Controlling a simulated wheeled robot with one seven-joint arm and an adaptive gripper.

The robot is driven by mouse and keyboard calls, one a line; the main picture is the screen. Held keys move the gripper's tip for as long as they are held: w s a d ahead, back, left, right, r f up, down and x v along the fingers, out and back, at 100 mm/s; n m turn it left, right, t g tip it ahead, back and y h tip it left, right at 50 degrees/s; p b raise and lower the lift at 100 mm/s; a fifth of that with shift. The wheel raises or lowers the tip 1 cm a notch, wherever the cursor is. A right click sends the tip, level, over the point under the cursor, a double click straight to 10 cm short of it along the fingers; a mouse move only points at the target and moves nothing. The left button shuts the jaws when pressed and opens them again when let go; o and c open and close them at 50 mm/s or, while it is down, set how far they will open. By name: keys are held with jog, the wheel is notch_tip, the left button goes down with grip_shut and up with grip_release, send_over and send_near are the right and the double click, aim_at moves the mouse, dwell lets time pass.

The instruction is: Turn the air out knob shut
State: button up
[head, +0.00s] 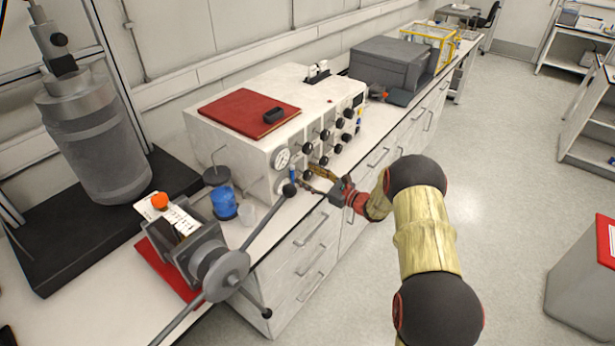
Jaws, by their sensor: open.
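The white control box (232,150) stands on the bench, with a round gauge (282,158) and several black knobs (340,122) on its front panel. Labels are too small to read, so I cannot tell which knob is air out. My gripper (311,180) is open at the lower left part of the panel, close to the knobs there. Its fingers partly cover that area, and I cannot tell whether they touch a knob. A blue fitting (292,174) sits just left of the fingers.
A red book (249,106) lies on the box. A blue-filled jar (223,203), a clear cup (247,214) and a grey vise-like device with a handle (226,272) stand left of my gripper. A large metal vessel (95,140) is far left. The floor at right (500,150) is clear.

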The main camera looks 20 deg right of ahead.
jog(key=v, duration=1.1)
jog(key=shift+s, duration=0.15)
jog(key=shift+d, duration=0.15)
